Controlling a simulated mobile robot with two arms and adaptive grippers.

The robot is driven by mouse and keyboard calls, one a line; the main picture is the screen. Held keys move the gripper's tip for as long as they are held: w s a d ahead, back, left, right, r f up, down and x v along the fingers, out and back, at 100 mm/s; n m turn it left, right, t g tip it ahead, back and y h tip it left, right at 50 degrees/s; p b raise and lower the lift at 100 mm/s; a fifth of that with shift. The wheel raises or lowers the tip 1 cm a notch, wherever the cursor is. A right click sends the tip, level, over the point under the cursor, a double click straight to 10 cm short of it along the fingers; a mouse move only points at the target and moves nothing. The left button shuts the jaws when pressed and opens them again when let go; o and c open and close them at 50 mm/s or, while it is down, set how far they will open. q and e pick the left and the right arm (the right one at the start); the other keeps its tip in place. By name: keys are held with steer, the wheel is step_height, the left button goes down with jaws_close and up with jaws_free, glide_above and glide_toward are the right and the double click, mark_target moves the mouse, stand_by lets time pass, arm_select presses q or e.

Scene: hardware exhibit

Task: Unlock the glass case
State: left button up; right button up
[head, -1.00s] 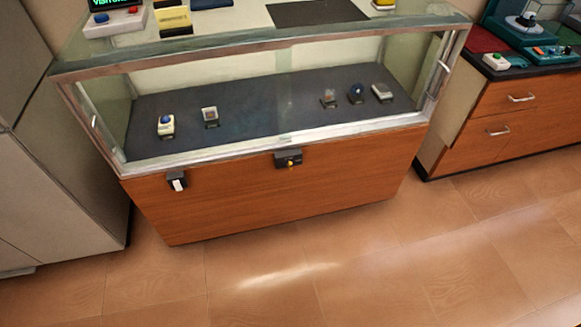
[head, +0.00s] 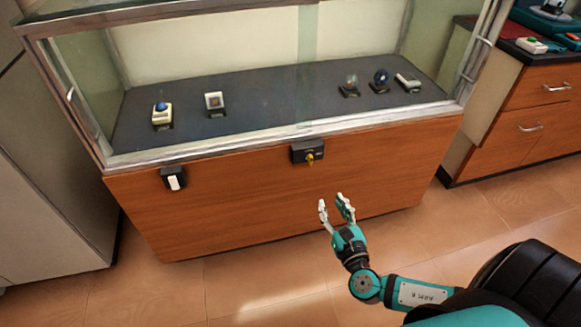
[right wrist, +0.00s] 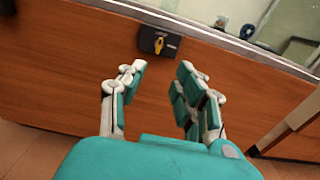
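The glass case (head: 240,137) stands ahead, with a wood-panelled base below the glass. A dark lock box (head: 307,150) with a yellow key (head: 310,158) sits on the front, just under the middle of the metal frame. In the right wrist view the lock box (right wrist: 150,38) and the yellow key (right wrist: 159,45) are beyond the fingertips, near the top. My right gripper (head: 335,202) is open and empty, below and a little right of the lock, apart from it. Its two fingers (right wrist: 158,80) are spread in the right wrist view. My left gripper is out of view.
A dark box with a white switch (head: 173,179) is on the case front at left. Several small exhibits stand on the dark shelf (head: 270,110) inside. A grey cabinet (head: 50,200) is at left, a wooden drawer unit (head: 530,115) at right. The floor in front is clear.

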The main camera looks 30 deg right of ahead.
mark_target(312, 159)
steer(key=b+x, duration=0.2)
steer(key=x, duration=1.5)
steer(key=shift+w+r, duration=0.15)
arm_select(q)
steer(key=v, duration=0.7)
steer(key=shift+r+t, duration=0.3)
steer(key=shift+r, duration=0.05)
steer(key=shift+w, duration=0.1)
arm_select(e)
jaws_close()
